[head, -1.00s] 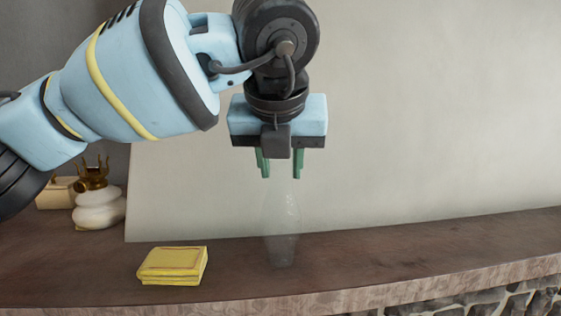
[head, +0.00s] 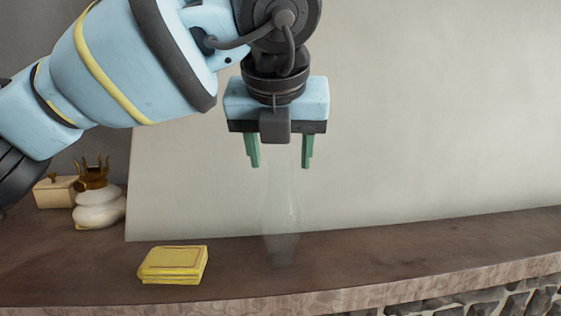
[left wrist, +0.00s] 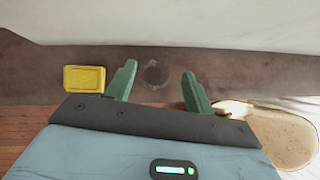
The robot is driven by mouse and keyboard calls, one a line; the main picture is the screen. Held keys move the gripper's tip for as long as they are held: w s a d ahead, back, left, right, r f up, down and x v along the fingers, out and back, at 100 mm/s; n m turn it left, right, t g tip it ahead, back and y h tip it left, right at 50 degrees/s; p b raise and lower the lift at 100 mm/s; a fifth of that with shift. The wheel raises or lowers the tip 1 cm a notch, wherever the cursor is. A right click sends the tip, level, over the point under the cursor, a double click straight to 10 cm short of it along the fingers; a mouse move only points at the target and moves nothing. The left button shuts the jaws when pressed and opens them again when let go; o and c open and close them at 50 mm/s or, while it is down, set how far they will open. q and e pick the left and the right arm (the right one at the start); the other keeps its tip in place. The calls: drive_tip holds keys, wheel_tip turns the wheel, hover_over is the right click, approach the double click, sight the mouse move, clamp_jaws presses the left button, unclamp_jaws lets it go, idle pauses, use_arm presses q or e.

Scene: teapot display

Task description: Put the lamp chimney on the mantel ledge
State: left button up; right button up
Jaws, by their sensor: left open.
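The clear glass lamp chimney (head: 281,222) stands upright on the brown mantel ledge (head: 400,250), to the right of a yellow box. It is faint against the wall. My left gripper (head: 279,165) is open above the chimney's top, with its green fingers spread to either side and apart from the glass. My right gripper is not in view.
The yellow box (head: 173,265) lies on the ledge left of the chimney. A white lamp base with a brass burner (head: 98,208) and a cream box (head: 55,191) stand at the far left. The ledge right of the chimney is clear.

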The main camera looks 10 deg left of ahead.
use_arm(q)
drive_tip(key=v, duration=0.9)
drive_tip(key=shift+s+r, duration=0.25)
drive_tip(key=shift+r, duration=0.1)
